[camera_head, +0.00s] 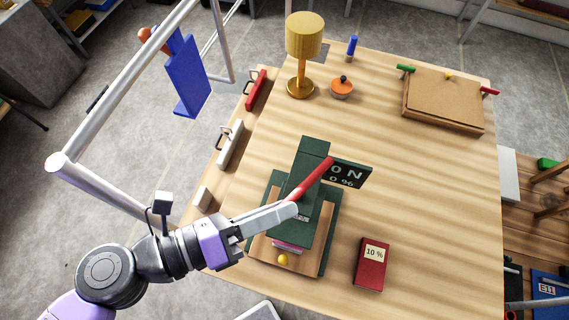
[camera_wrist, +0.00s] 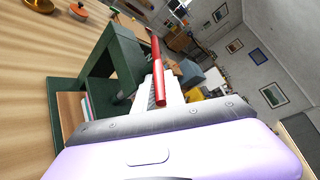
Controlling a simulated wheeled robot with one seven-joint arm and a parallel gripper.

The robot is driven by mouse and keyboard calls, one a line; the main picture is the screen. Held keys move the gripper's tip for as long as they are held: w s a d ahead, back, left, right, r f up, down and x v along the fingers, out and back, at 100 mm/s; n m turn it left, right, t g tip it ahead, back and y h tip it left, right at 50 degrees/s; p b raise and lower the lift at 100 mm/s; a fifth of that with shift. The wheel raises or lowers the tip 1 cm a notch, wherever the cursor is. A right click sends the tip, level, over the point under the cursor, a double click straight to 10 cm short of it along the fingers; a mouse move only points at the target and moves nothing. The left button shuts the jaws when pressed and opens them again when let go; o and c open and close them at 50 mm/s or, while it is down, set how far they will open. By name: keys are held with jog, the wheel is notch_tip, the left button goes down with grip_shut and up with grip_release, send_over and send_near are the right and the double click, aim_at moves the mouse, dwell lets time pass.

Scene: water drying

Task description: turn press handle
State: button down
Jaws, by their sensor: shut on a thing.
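The press is a dark green frame (camera_head: 311,154) standing on the wooden table, with a wooden board (camera_head: 258,238) at its base. Its red handle (camera_head: 315,177) slants up and to the right across the press in the head view. It also shows in the wrist view (camera_wrist: 158,75). My gripper (camera_head: 292,208) is shut on the lower end of the red handle. In the wrist view the fingers (camera_wrist: 158,90) close around the handle beside the green frame (camera_wrist: 122,62). A dark sign (camera_head: 347,174) with white letters is behind the handle. A pinkish stack (camera_head: 289,246) sits under the press, partly hidden.
A red box marked 10 % (camera_head: 371,264) lies right of the press. A gold lamp (camera_head: 302,52), an orange pot (camera_head: 341,88) and a cardboard-coloured board (camera_head: 443,101) stand farther back. The table's right middle is clear.

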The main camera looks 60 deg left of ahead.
jog(key=shift+f, duration=0.1)
dwell(0.3)
jog(key=c, duration=1.7)
grip_release()
notch_tip(320, 180, up, 20)
jog(key=shift+c, duration=0.2)
